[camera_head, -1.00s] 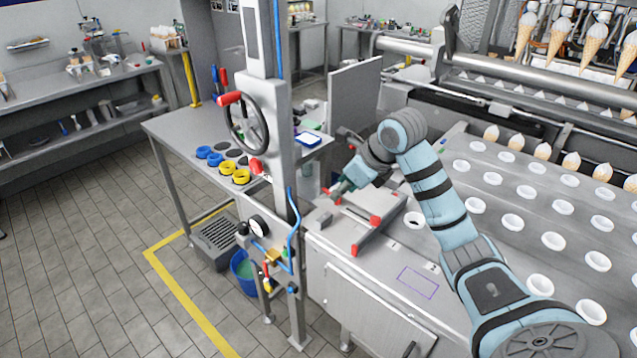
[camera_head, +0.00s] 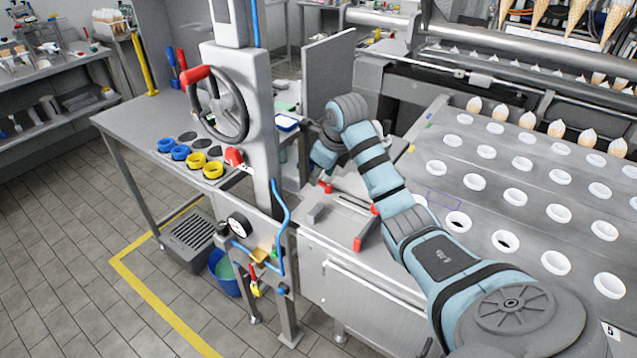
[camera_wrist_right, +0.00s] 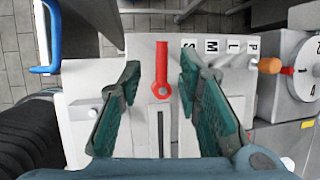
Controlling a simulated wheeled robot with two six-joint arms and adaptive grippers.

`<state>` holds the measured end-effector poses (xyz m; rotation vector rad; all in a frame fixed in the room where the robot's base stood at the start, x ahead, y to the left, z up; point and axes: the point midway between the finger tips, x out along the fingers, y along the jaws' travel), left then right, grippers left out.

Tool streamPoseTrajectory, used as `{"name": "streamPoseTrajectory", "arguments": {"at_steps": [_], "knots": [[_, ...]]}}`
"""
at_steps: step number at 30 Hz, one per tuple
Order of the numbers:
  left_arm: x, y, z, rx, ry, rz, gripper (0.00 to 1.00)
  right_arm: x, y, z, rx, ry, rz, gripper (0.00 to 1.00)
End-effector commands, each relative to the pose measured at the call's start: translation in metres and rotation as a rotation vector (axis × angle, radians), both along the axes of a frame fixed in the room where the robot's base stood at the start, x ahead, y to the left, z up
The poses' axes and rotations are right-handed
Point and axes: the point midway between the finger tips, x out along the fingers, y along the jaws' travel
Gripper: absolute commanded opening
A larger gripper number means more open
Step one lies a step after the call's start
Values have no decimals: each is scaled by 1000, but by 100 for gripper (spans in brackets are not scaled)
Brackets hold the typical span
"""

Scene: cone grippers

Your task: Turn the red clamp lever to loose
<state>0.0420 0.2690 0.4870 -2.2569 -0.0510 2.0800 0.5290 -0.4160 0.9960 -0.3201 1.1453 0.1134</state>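In the right wrist view a red lever (camera_wrist_right: 161,68) with a round pivot end stands upright in the picture on a pale plate with a dark slot below it. My right gripper (camera_wrist_right: 160,64) is open, with one green-padded finger on each side of the lever and visible gaps to it. No contact shows. In the head view my right arm reaches toward the grey column, and its fingers are hidden. My left gripper is not in view.
The grey column (camera_head: 257,110) carries a black handwheel (camera_head: 217,106). A bench with blue and yellow rings (camera_head: 196,161) stands left; a cone-cup conveyor (camera_head: 500,160) fills the right.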

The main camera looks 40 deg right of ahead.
Motion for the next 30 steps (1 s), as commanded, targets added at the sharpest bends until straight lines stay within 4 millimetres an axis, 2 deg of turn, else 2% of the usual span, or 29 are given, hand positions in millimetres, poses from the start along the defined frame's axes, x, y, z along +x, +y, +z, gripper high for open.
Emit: {"name": "streamPoseTrajectory", "arguments": {"at_steps": [1, 5, 14, 20, 30], "knots": [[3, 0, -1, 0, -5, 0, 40, 3, 0, -9, 3, 2, 0, 31], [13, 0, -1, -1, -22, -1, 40, 9, -3, -22, 1, 1, -3, 31], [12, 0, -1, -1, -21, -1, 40, 11, -4, -25, -1, -2, -2, 31], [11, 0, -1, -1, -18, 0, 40, 11, -4, -25, 0, -2, -3, 1], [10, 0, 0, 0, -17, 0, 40, 10, -4, -25, 0, -1, 12, 0]]}}
